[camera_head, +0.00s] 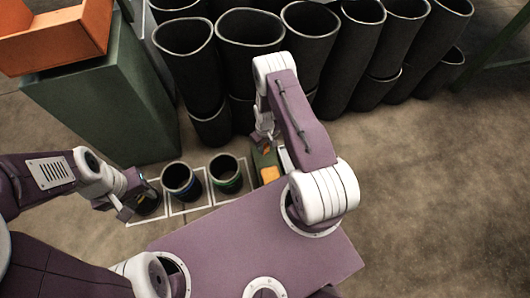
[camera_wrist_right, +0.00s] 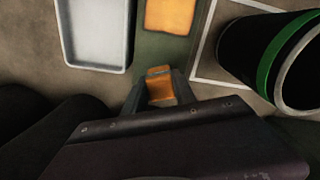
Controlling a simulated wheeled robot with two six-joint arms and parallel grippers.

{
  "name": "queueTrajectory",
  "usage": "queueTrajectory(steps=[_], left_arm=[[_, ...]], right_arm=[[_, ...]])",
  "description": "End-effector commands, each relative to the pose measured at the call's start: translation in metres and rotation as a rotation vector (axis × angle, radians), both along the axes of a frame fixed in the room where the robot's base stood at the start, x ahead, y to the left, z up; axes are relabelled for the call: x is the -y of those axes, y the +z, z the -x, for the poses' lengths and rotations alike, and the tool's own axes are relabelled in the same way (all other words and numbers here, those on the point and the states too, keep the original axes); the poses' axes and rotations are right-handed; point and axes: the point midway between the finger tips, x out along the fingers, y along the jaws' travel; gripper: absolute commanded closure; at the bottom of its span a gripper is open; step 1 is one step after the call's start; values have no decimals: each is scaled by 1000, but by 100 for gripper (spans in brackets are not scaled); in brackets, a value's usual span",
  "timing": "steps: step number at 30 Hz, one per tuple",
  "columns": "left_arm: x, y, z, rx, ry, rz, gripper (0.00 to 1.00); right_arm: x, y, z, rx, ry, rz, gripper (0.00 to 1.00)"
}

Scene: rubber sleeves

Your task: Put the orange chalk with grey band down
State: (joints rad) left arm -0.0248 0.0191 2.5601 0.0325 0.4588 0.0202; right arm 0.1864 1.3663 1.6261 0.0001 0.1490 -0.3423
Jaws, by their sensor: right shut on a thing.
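The orange chalk with grey band (camera_wrist_right: 160,84) is between the fingers of my right gripper (camera_wrist_right: 160,98), which is shut on it. In the wrist view the chalk is above a dark green surface (camera_wrist_right: 148,50), just below an orange block (camera_wrist_right: 170,15). I cannot tell whether the chalk touches the surface. In the head view my right gripper (camera_head: 263,143) is over the far end of the green strip, and the chalk is only a small orange spot. My left gripper (camera_head: 132,199) has its fingers apart beside a dark sleeve (camera_head: 149,204) at the left.
A white tray (camera_wrist_right: 92,35) lies beside the green surface. A green-banded sleeve (camera_head: 226,174) and a blue-banded sleeve (camera_head: 181,181) stand in white-outlined squares. Tall black sleeves (camera_head: 250,40) crowd the back. A green block (camera_head: 105,100) bears an orange bin (camera_head: 60,38). Floor at right is clear.

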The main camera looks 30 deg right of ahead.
Motion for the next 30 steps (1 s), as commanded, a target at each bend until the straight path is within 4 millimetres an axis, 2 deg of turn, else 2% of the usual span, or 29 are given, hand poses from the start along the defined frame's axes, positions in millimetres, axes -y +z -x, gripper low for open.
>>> queueTrajectory(steps=[7,14,18,19,21,30], left_arm=[[0,-35,0,0,0,0,64],[0,-31,0,0,0,0,64],[0,-34,0,0,0,0,64],[0,-34,0,0,0,0,64],[0,-33,0,0,0,0,64],[0,-32,0,0,0,0,64]], right_arm=[[0,-43,0,0,0,0,100],[1,-39,0,0,1,0,100],[1,-44,0,0,1,0,100],[1,-43,0,0,1,0,62],[1,-42,0,0,1,0,46],[1,-41,0,0,1,0,46]])
